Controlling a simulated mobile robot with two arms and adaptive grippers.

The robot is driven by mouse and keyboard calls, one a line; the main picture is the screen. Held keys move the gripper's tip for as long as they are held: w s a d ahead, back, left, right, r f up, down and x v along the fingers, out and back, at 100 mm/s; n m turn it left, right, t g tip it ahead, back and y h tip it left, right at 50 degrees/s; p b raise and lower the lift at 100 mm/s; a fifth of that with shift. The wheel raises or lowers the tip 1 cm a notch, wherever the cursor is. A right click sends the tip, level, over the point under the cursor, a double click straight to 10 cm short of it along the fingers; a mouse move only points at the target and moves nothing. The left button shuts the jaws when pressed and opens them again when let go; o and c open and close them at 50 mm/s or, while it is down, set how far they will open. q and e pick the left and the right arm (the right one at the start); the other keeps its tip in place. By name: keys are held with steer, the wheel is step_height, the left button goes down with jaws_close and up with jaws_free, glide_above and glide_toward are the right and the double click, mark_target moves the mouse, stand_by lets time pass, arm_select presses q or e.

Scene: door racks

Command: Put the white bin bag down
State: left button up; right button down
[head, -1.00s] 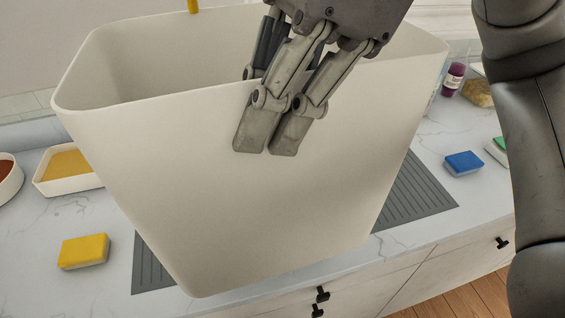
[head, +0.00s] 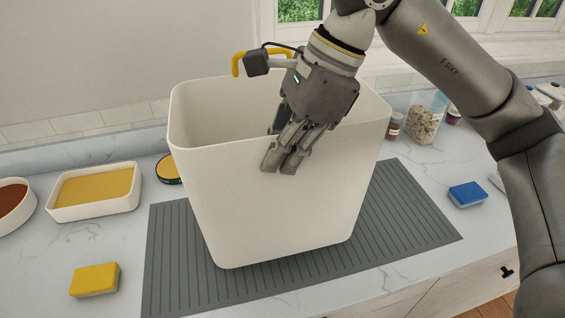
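A tall white bin (head: 275,215), open at the top, is over the grey ribbed mat (head: 400,215) in the head view. No separate bag shows. The bin is upright, and its base looks to be on or very close to the mat; I cannot tell which. My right gripper (head: 280,158) comes down over the bin's near rim, with fingers outside the wall and one inside. It is shut on the rim. The bin hides the mat's middle and the inner fingertip. My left gripper is out of view.
A yellow sponge (head: 94,280) and a white tray of yellow food (head: 95,192) are at left, beside a bowl (head: 14,205). A blue sponge (head: 467,194) and jar (head: 425,118) are at right.

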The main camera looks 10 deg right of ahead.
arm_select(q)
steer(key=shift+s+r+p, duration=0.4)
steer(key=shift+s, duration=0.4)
arm_select(e)
steer(key=f, duration=0.2)
steer(key=w+f, duration=0.1)
steer(key=f, duration=0.1)
steer(key=shift+d+f, duration=0.1)
steer(key=shift+d, duration=0.05)
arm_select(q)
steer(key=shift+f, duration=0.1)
arm_select(e)
steer(key=shift+f, duration=0.2)
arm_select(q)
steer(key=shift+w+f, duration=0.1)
arm_select(e)
steer(key=c, duration=1.6)
jaws_free()
steer(key=shift+c, duration=0.2)
steer(key=shift+r, duration=0.1)
